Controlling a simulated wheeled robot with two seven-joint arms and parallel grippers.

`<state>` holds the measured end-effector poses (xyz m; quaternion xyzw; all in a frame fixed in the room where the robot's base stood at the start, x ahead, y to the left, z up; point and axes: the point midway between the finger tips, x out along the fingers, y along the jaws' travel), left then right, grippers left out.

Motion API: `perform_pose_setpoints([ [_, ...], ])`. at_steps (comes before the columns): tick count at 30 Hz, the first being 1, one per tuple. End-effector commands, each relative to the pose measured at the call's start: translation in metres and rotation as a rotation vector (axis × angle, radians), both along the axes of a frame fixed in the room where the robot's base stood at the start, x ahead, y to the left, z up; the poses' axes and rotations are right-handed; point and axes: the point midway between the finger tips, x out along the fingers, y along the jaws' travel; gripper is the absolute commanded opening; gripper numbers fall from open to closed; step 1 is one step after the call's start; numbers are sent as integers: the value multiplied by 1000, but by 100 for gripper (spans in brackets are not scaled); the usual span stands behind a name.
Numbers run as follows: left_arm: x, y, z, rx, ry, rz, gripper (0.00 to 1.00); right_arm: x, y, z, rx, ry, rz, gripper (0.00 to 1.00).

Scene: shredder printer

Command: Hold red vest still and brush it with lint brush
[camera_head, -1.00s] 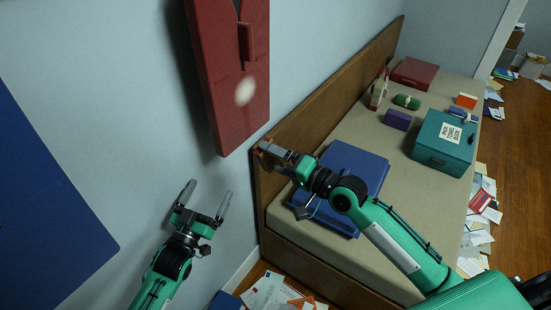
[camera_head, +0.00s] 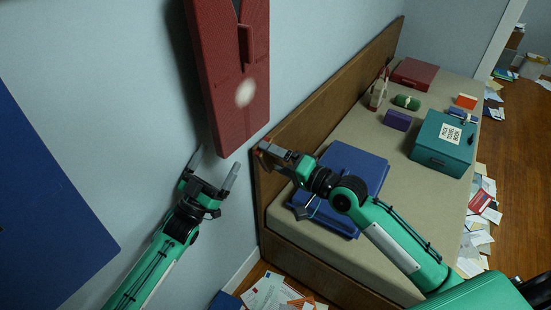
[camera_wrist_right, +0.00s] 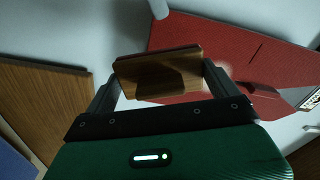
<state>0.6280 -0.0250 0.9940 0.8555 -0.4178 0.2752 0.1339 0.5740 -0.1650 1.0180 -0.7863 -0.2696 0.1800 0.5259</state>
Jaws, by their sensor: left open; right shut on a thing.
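The red vest (camera_head: 228,115) hangs on the wall in the head view, with a pale fuzzy patch on its lower part. It also shows across the top right of the right wrist view (camera_wrist_right: 235,55). My left gripper (camera_head: 214,168) is open and empty, its fingertips just below the vest's bottom edge. My right gripper (camera_head: 264,153) is beside and below the vest's lower right corner. It is shut on the wooden lint brush (camera_wrist_right: 158,72), seen between its fingers in the right wrist view. The brush's bristles cannot be made out.
A bench with a wooden back panel (camera_head: 340,78) stands right of the vest. On it are a blue case (camera_head: 355,165) under my right arm, a teal box (camera_head: 443,155) and several small items. A dark blue panel (camera_head: 40,200) is at the left. Papers litter the floor.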

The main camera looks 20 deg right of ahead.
Motion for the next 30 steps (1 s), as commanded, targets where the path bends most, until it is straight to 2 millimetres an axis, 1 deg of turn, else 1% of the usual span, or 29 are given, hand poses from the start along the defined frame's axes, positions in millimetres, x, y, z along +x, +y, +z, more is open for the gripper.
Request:
perform_pose_setpoints([
  [3,9,-12,10,-1,-1,0,95,0,0,-1,0,0,0,72],
  [10,22,-28,24,0,1,-1,95,0,0,-4,0,0,0,72],
  [15,26,-33,29,1,2,0,95,0,0,-4,0,0,0,72],
  [24,26,-33,30,1,2,0,95,0,0,-4,0,0,0,72],
  [29,26,-34,30,1,2,0,63,0,0,-4,0,0,0,72],
  [30,26,-34,30,1,2,0,55,0,0,-4,0,0,0,72],
])
